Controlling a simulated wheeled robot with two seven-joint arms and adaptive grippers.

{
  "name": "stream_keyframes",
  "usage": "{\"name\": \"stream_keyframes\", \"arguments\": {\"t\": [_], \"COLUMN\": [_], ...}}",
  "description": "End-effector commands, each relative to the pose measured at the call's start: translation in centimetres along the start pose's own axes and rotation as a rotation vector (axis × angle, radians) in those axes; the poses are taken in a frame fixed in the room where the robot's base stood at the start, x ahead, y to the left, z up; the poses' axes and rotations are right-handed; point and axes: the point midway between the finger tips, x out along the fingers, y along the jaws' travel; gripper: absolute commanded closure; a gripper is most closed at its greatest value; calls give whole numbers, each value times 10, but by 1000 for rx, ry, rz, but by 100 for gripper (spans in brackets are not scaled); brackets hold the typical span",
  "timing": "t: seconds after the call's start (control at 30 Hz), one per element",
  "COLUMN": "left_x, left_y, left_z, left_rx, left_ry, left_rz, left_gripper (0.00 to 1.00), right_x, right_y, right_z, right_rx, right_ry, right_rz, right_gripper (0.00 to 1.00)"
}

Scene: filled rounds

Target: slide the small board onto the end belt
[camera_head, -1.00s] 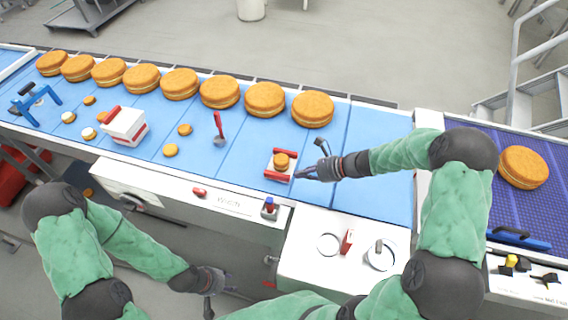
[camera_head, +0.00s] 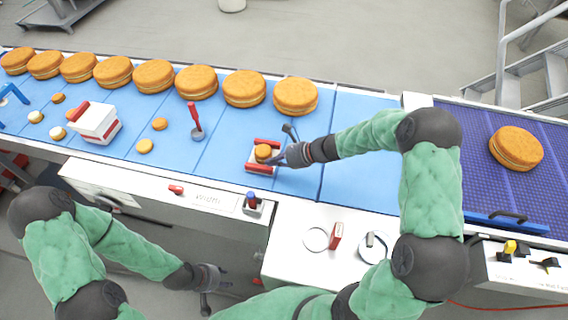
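The small board (camera_head: 250,169) is a white plate with red bars along its front and back edges. It lies on the light blue belt with a small orange round (camera_head: 263,152) on it. My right gripper (camera_head: 279,146) is at the board's right edge with its fingers spread; whether it touches the board is unclear. The end belt (camera_head: 470,180) is the purple belt at the far right, carrying one large filled round (camera_head: 516,148). My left gripper (camera_head: 217,290) is open and empty in front of the counter.
Several large filled rounds (camera_head: 196,82) line the belt's back. A white box with red trim (camera_head: 95,122), a red-handled tool (camera_head: 195,122) and small rounds (camera_head: 145,146) lie to the left. A blue bar with a black handle (camera_head: 506,221) edges the end belt's front. Belt between board and end belt is clear.

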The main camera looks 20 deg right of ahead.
Motion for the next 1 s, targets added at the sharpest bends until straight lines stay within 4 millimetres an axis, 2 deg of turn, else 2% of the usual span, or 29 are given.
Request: {"name": "stream_keyframes", "arguments": {"t": [0.1,0.33,0.4,1.0], "left_x": [3,6,10,14], "left_y": [-1,-2,-4,-5], "left_z": [0,0,0,0], "left_rx": [0,0,0,0], "left_ry": [0,0,0,0], "left_rz": [0,0,0,0], "left_gripper": [60,60,60,60], "right_x": [20,49,53,54], "right_y": [1,1,0,3], "right_z": [13,33,22,10], "right_rx": [-4,-2,3,7], "right_ry": [-1,0,1,10], "right_rz": [3,2,0,4], "right_gripper": [100,100,100,100]}}
